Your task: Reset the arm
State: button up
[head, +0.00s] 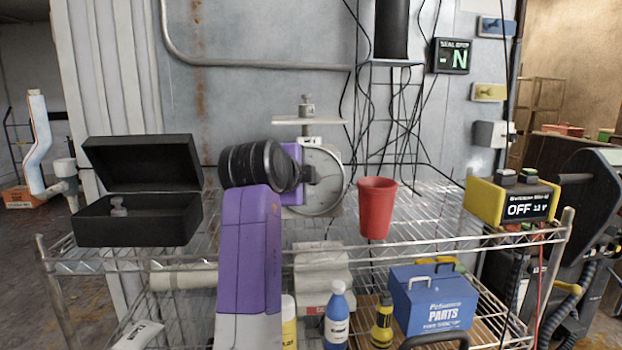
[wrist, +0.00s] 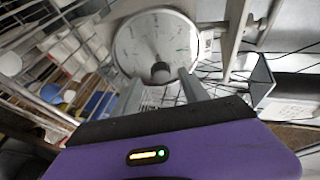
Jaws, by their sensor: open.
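My purple and black arm reaches up over the wire shelf, and my gripper (head: 312,174) is in front of the dial scale (head: 325,195). In the wrist view, my gripper's two grey fingers (wrist: 160,88) stand apart, pointing at the round dial (wrist: 152,32). I see nothing held between them. A grey metal weight (head: 306,106) stands upright on the scale's flat pan (head: 290,120), above and apart from my gripper. My arm hides part of the scale's left side in the head view.
An open black case (head: 135,220) with a small grey weight (head: 118,206) inside stands left. A red cup (head: 377,208) and yellow switch box (head: 512,203) stand right. Cables hang behind. The lower shelf holds bottles and a blue parts box (head: 433,296).

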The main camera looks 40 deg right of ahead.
jog(key=shift+v, duration=0.95)
